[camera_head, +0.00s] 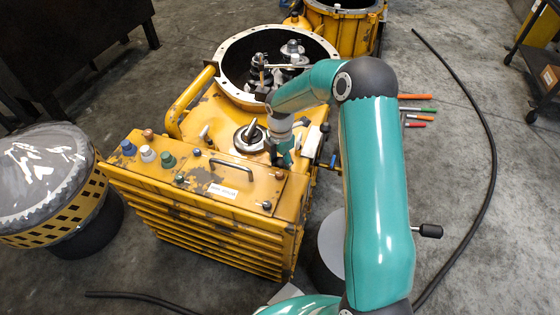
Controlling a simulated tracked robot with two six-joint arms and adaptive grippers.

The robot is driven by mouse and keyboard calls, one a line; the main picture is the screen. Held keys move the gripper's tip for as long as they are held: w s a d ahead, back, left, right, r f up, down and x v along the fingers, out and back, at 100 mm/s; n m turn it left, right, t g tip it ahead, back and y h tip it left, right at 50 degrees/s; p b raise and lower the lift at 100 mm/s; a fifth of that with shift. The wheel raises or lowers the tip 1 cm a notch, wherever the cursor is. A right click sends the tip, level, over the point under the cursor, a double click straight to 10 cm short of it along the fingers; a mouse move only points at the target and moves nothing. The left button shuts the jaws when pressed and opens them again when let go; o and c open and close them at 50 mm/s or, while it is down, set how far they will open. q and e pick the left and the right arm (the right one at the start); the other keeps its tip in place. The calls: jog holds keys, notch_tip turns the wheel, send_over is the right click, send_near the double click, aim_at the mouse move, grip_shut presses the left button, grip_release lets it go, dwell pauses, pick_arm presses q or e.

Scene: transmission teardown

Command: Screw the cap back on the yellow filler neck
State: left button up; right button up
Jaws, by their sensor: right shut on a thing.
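The yellow transmission housing (232,225) stands on the floor in the middle of the view. My right gripper (280,157) points down over the top of it, close to its right edge and just right of a white ring with a short lever (250,137). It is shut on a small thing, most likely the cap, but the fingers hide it. I cannot make out the yellow filler neck or whether the cap touches it. A thick yellow pipe (190,94) runs along the housing's left side. My left gripper is not in view.
The front panel top carries coloured plugs (168,160) and a black handle (231,165). Behind is an open round bell housing (232,52) with gears inside. Coloured tools (416,111) and a black hose (490,150) lie right. A plastic-wrapped drum (45,175) stands left.

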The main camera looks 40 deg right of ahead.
jog(key=shift+f+b, duration=0.4)
jog(key=shift+f, duration=0.4)
jog(key=m+b, duration=0.1)
jog(key=m, duration=0.2)
jog(key=shift+m, duration=1.1)
jog(key=shift+m+b, duration=0.3)
jog(key=shift+m, duration=0.4)
jog(key=m, duration=0.3)
jog(key=shift+m+b, duration=0.3)
jog(key=shift+b, duration=0.05)
jog(key=shift+w, duration=0.1)
